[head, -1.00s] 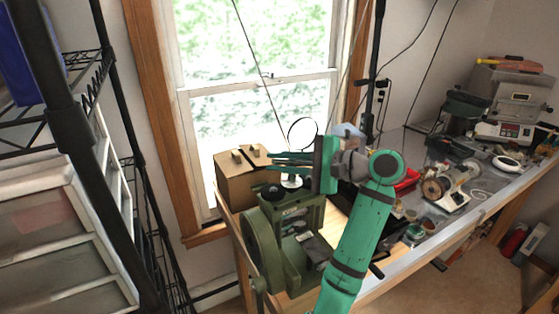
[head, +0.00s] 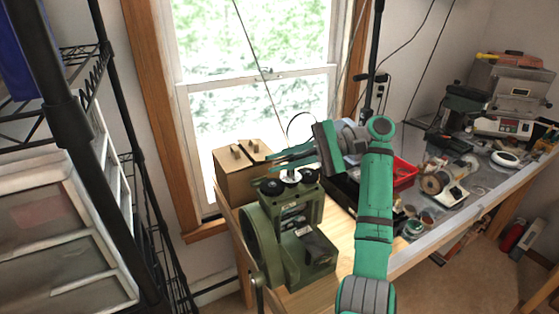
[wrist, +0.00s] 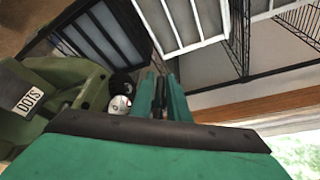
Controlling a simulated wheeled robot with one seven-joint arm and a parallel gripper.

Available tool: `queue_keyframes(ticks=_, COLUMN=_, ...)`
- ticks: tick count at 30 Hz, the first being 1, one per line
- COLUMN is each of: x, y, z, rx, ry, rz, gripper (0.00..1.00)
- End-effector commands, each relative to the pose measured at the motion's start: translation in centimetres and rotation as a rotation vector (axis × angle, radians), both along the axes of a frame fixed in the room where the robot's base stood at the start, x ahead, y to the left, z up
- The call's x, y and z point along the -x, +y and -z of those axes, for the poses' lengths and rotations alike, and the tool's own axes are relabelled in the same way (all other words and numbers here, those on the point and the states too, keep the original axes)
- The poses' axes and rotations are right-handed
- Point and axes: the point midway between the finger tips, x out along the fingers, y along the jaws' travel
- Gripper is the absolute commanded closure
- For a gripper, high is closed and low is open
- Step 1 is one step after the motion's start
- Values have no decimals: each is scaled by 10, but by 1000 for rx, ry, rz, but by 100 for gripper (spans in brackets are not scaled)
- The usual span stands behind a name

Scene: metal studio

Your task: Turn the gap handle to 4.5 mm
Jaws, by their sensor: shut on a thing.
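A green rolling mill (head: 318,255) stands on the bench with a white dial (head: 291,178) on top. Black round knobs (head: 272,188) sit on either side of the dial. My gripper (head: 270,162) reaches in from the right, over the mill's top. In the wrist view its two green fingers (wrist: 163,85) are close together with a dark piece, seemingly the gap handle (wrist: 160,103), between them. The fingers hide most of that handle. A black knob (wrist: 121,84) and a pale round part show left of the fingers. The dial reading is too small to read.
A cardboard box (head: 238,180) stands behind the mill, close to the fingers, below the window. A red tray (head: 404,173) and small tools lie to the right of my arm. Wire shelving (head: 105,150) with drawers stands at the left.

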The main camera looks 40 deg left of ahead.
Motion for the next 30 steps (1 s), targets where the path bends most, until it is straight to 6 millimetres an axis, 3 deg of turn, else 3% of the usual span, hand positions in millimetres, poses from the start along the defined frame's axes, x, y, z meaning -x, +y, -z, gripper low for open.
queue_keyframes(ticks=16, x=-1, y=1, z=-2, rx=-3, ry=0, rz=-14, gripper=100)
queue_keyframes(ticks=17, x=-1, y=1, z=-1, rx=-3, ry=0, rz=-14, gripper=80)
queue_keyframes(ticks=18, x=-1, y=1, z=-1, rx=-3, ry=0, rz=-14, gripper=71)
queue_keyframes(ticks=30, x=-4, y=-3, z=-2, rx=1, ry=0, rz=-17, gripper=71)
